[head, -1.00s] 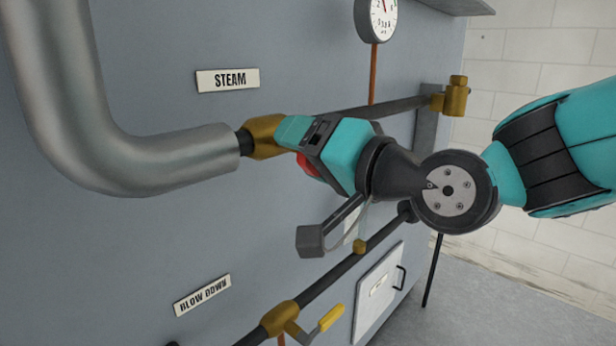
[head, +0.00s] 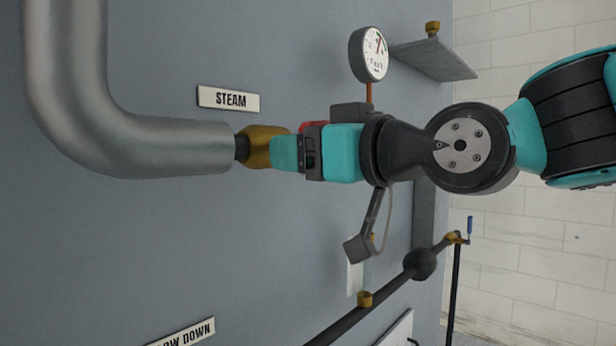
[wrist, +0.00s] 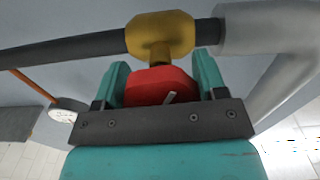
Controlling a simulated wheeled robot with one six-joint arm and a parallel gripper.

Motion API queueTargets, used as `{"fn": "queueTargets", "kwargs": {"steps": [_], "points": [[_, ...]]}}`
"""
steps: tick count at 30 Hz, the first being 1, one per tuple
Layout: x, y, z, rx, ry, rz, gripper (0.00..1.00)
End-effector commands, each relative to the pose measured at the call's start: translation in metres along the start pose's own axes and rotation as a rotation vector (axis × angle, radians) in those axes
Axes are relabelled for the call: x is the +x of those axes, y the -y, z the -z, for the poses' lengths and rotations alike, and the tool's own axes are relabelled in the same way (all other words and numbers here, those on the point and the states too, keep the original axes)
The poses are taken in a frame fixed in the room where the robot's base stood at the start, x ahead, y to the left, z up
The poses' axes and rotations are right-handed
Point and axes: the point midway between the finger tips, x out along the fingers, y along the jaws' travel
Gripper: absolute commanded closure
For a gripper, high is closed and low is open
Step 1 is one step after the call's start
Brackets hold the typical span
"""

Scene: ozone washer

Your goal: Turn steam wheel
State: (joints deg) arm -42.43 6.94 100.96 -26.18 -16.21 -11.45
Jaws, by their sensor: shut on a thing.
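The red steam wheel (wrist: 160,84) sits between the two teal fingers of my gripper (wrist: 163,75) in the wrist view. The fingers are shut on it from both sides. A brass valve body (wrist: 160,35) on the dark pipe is just beyond the wheel. In the head view my gripper (head: 283,153) reaches left to the brass valve (head: 262,147), under the STEAM label (head: 228,98). Only a red sliver of the wheel (head: 314,126) shows there; the rest is hidden by my gripper.
A thick silver pipe (head: 75,100) bends down at the left and joins the valve. A round gauge (head: 374,54) and a grey shelf (head: 435,60) are above right. A lower dark pipe (head: 345,318) runs below my arm. The white wall stands at the right.

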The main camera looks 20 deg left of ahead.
Motion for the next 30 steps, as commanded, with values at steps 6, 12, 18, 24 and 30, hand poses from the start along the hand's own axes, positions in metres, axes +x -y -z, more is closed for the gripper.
{"fn": "queueTargets", "kwargs": {"steps": [6,12,18,24,30], "points": [[0.0002,0.0004,-0.0044,-0.11,0.004,0.002,0.59],[0.0002,0.0001,-0.0028,-0.164,0.004,0.003,0.59],[0.0003,0.0,-0.002,-0.181,0.005,0.003,0.59],[0.0003,0.0,-0.0018,-0.181,0.005,0.003,0.59],[0.0003,-0.0001,-0.0017,-0.181,0.005,0.003,0.17]]}}
